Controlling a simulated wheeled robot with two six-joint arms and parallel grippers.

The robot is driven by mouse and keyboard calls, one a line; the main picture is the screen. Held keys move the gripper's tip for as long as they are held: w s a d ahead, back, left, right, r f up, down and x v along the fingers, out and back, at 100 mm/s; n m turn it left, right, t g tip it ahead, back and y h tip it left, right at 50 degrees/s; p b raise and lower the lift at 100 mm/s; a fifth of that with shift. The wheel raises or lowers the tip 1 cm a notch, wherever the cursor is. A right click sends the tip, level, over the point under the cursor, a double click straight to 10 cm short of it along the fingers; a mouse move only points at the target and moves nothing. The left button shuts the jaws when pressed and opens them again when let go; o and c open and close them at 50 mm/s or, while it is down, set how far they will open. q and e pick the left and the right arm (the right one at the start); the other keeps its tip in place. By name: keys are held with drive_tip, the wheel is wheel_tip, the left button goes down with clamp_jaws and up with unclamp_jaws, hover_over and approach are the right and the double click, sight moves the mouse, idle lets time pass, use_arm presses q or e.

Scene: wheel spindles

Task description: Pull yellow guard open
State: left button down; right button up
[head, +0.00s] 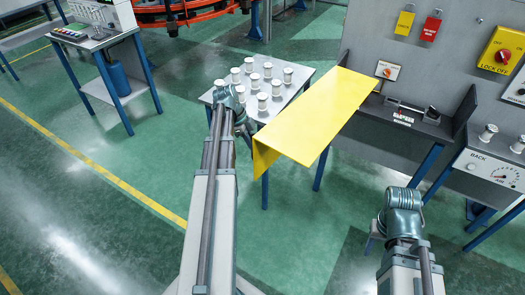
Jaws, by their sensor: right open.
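The yellow guard (315,116) is a long flat panel with a bent-down flap at its near left end. It slants from the grey cabinet's front towards the middle of the view. My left gripper (243,120) is just left of the guard, by the table with white spools; its fingers are too small and hidden to tell their state. My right gripper (374,232) is low at the right, well apart from the guard and in front of the cabinet. It is open, partly hidden by my wrist, and I see nothing held in it.
A grey table (305,75) with several white spools (264,101) stands left of the guard. The grey cabinet (440,60) carries yellow and red tags and a lock-off switch (503,54). A bench with a gauge (503,172) is at the right. Green floor (310,215) is open between my arms.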

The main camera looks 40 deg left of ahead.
use_arm(q)
drive_tip(key=shift+s+a, duration=0.15)
drive_tip(key=shift+a, duration=0.1)
drive_tip(key=c, duration=0.9)
unclamp_jaws()
drive_tip(key=shift+o, duration=0.3)
drive_tip(key=shift+r, duration=0.1)
drive_tip(key=shift+a+r+p, duration=0.15)
drive_tip(key=shift+r+p, duration=0.35)
drive_tip(key=shift+p, duration=0.1)
drive_tip(key=p+v, duration=1.1)
drive_tip(key=v, duration=0.1)
drive_tip(key=shift+r+p, duration=0.2)
drive_tip(key=shift+p, duration=0.1)
